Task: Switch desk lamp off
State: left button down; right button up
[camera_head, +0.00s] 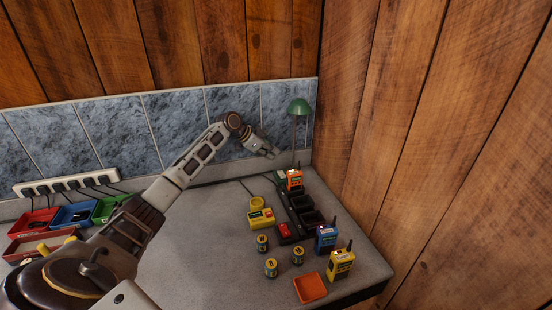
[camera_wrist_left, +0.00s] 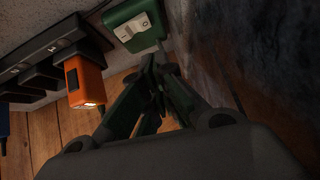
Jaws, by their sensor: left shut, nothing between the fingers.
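The desk lamp has a green shade (camera_head: 299,106) on a thin stem in the back right corner of the worktop. Its green base (camera_head: 281,177) is partly visible behind the orange radio. In the left wrist view, the green base (camera_wrist_left: 142,12) carries a pale rocker switch (camera_wrist_left: 130,28). My left gripper (camera_head: 274,154) is shut and empty, just left of the stem and above the base. In the wrist view its fingertips (camera_wrist_left: 160,62) point towards the base, near its lower right edge; contact cannot be told. No clear glow shows under the shade. My right gripper is out of view.
An orange radio (camera_head: 294,179) stands in a black charger rack (camera_head: 300,208) close to the lamp base; it also shows in the wrist view (camera_wrist_left: 84,82). Blue (camera_head: 325,238) and yellow (camera_head: 341,264) radios stand nearer. A tiled wall (camera_head: 175,115) is behind, wooden boards right.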

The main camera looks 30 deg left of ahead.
pick_arm(q)
jog(key=a+v, duration=0.1)
jog(key=v, duration=0.5)
jog(key=shift+w+b, duration=0.3)
jog(key=shift+b, duration=0.15)
jog(key=shift+d, duration=0.1)
jog(key=shift+w+d, duration=0.15)
jog(key=shift+d, duration=0.05)
